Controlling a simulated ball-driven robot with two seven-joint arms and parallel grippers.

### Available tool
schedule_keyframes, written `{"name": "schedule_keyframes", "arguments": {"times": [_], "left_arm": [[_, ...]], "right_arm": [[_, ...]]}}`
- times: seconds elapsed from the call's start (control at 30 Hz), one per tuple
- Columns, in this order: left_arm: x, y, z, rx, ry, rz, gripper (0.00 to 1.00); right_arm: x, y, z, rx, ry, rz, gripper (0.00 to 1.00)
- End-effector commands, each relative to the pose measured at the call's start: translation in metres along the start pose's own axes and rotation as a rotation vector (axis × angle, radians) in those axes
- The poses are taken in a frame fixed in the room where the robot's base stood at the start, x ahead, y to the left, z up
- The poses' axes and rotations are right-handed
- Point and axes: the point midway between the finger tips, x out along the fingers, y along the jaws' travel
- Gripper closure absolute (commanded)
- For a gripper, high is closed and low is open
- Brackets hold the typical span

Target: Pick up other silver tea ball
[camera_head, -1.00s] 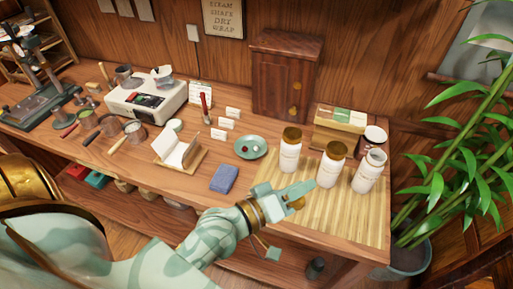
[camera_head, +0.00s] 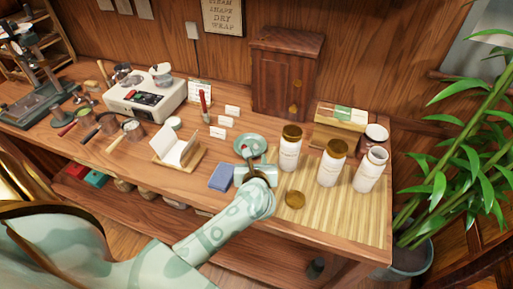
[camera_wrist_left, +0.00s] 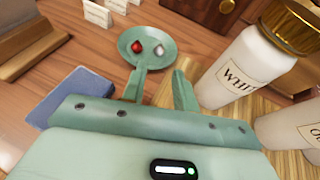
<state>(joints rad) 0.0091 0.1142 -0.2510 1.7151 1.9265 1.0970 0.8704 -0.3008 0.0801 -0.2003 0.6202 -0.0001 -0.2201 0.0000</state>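A small round green dish (camera_head: 250,138) lies on the table behind the blue block. In the left wrist view the dish (camera_wrist_left: 147,33) holds a silver tea ball (camera_wrist_left: 159,50) on its right and a red ball (camera_wrist_left: 137,46) on its left. My left gripper (camera_head: 253,160) is at the near edge of the dish. In the left wrist view its two fingers (camera_wrist_left: 160,75) stand apart with nothing between them, pointing toward the dish, nearer than the balls. In the head view the gripper partly covers the dish, and the balls are hard to make out. My right gripper is not in view.
Three white jars stand right of the dish on a bamboo mat (camera_head: 340,222); the nearest to it (camera_head: 290,152) is close. The rightmost jar (camera_head: 370,170) has no lid. A gold lid (camera_head: 295,199) lies on the mat. A blue block (camera_head: 220,177) sits left of my gripper.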

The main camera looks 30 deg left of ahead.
Motion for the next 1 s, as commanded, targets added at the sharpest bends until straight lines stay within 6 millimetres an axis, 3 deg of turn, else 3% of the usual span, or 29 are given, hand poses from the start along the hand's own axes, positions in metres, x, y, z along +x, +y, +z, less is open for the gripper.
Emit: {"name": "schedule_keyframes", "arguments": {"times": [0.1, 0.33, 0.6, 0.87, 0.9, 1.0], "left_arm": [[0.024, 0.000, -0.002, 0.002, -0.001, 0.001, 0.71], [0.044, 0.000, -0.001, 0.002, -0.002, 0.000, 0.71], [0.085, 0.001, -0.004, 0.004, -0.001, 0.000, 0.71], [0.090, 0.002, -0.004, 0.002, 0.004, 0.001, 0.71], [0.090, 0.002, -0.005, 0.002, 0.005, 0.001, 0.73], [0.090, 0.002, -0.006, 0.003, 0.006, 0.002, 1.00]], "right_arm": [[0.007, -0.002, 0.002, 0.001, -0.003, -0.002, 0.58], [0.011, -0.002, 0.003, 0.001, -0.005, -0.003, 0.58], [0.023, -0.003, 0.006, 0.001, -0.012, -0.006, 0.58], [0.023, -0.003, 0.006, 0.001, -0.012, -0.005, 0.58], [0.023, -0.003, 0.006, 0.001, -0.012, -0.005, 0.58], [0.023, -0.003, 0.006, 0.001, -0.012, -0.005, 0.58]]}}
